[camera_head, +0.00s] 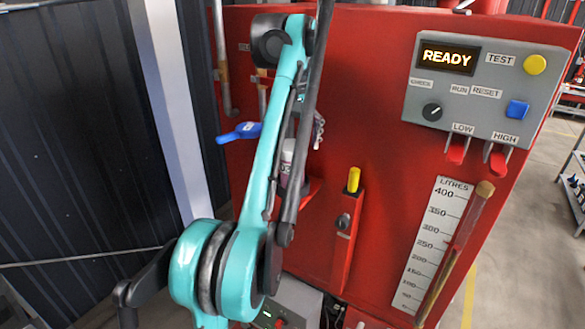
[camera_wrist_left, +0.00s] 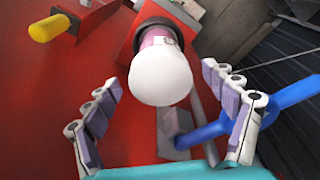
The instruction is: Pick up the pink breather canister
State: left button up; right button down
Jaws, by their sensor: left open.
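The pink breather canister (camera_wrist_left: 158,38) has a rounded white end facing the left wrist camera and stands against a red bracket. In the head view the canister (camera_head: 287,158) shows as a pink and white piece, partly hidden behind my left arm. My left gripper (camera_wrist_left: 160,74) is open, its two fingers apart on either side of the canister's white end in the left wrist view. No finger visibly closes on the canister. In the head view my teal arm covers most of this gripper. My right gripper is not seen.
A blue lever handle (camera_head: 240,132) lies beside the canister, close to one finger in the wrist view. A control panel (camera_head: 485,85) reading READY and a litre gauge (camera_head: 436,245) are further right on the red housing.

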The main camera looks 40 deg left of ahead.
aim_at(292, 168)
pick_arm(q)
jog(key=f, duration=0.4)
jog(key=shift+w+a+f, duration=0.15)
jog(key=shift+w+a, duration=0.15)
jog(key=shift+s, duration=0.1)
jog(key=c, duration=1.5)
